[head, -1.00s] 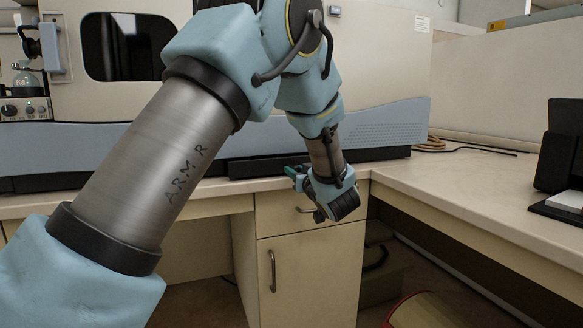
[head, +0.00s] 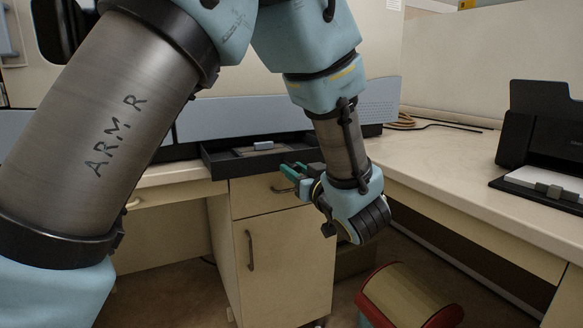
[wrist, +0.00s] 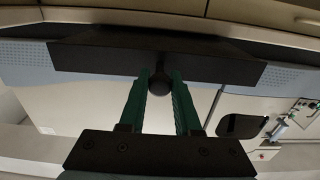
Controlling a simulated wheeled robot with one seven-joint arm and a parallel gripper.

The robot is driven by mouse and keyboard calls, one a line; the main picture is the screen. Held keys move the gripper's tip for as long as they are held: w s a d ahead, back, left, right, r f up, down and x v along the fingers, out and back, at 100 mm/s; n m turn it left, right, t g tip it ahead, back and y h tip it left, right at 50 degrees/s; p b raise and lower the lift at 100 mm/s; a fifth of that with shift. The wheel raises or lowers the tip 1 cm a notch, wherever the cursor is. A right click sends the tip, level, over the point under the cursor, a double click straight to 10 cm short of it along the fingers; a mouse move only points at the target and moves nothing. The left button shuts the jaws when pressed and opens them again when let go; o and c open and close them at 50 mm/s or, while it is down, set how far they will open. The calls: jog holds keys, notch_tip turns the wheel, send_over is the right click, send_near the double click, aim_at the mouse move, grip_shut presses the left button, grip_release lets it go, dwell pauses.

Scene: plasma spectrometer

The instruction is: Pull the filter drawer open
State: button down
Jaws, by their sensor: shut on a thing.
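The filter drawer (head: 222,167) is a dark, shallow tray at the base of the large spectrometer (head: 290,112). It stands out from the machine's front, and a small light grey piece (head: 263,146) shows inside it. In the wrist view its dark front panel (wrist: 100,60) spans the frame, with a round black knob (wrist: 159,84) on it. My gripper (head: 287,170) has green fingers at the drawer's front. In the wrist view my gripper (wrist: 160,86) is shut on the knob, one finger on each side. In the head view the knob is hidden.
A beige cabinet (head: 285,250) with handles stands below the drawer. The counter (head: 450,180) runs right, with a black printer-like device (head: 545,135) on it. A red-rimmed bin (head: 405,300) stands on the floor. Cables (head: 405,121) lie at the back.

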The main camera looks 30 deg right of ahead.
jog(key=c, duration=0.6)
grip_release()
jog(key=shift+s, duration=0.1)
jog(key=s, duration=0.3)
jog(key=s+a, duration=0.1)
jog(key=s, duration=0.6)
jog(key=shift+s+a+b, duration=0.15)
jog(key=shift+s+b, duration=0.15)
